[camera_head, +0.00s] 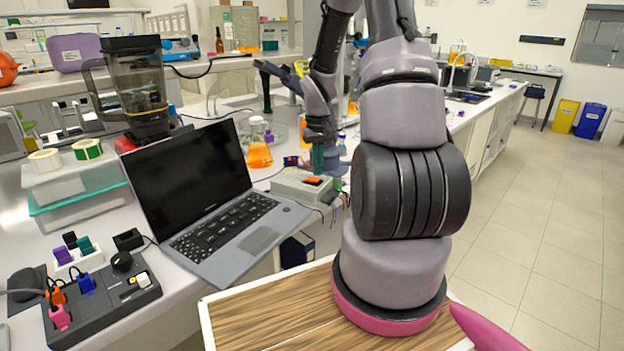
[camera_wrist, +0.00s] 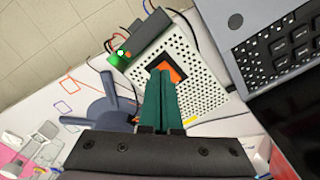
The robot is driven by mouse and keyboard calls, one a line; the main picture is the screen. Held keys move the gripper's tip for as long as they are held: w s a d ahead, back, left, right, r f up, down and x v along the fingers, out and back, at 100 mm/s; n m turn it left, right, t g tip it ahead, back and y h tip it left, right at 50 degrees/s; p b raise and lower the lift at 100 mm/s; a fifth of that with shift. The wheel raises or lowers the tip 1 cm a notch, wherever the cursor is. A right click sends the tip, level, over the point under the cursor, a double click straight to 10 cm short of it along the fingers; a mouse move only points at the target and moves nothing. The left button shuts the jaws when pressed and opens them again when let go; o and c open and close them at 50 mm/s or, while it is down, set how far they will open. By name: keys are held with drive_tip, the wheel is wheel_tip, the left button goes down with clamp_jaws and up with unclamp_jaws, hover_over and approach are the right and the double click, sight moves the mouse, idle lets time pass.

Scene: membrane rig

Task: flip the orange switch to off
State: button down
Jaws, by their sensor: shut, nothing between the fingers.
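The orange switch (camera_wrist: 168,68) sits in a dark frame on top of a pale perforated metal box (camera_wrist: 200,72). In the head view the orange switch (camera_head: 314,180) shows on the box (camera_head: 290,187), behind the laptop's right side. My gripper (camera_wrist: 158,78) has its teal fingers together, with nothing between them. Their tips are right over the switch and hide part of it; I cannot tell whether they touch it. In the head view my gripper (camera_head: 318,158) points down just above the box. The switch's tilt is not clear.
A dark block with a lit green lamp (camera_wrist: 120,53) and wires adjoins the box. An open laptop (camera_head: 215,195) stands close beside it. A flask of orange liquid (camera_head: 259,145) stands behind. A power strip (camera_head: 110,300) with coloured plugs is at the front left.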

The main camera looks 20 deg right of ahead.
sight(317, 179)
drive_tip(key=shift+f, duration=0.8)
drive_tip(key=shift+r, duration=3.5)
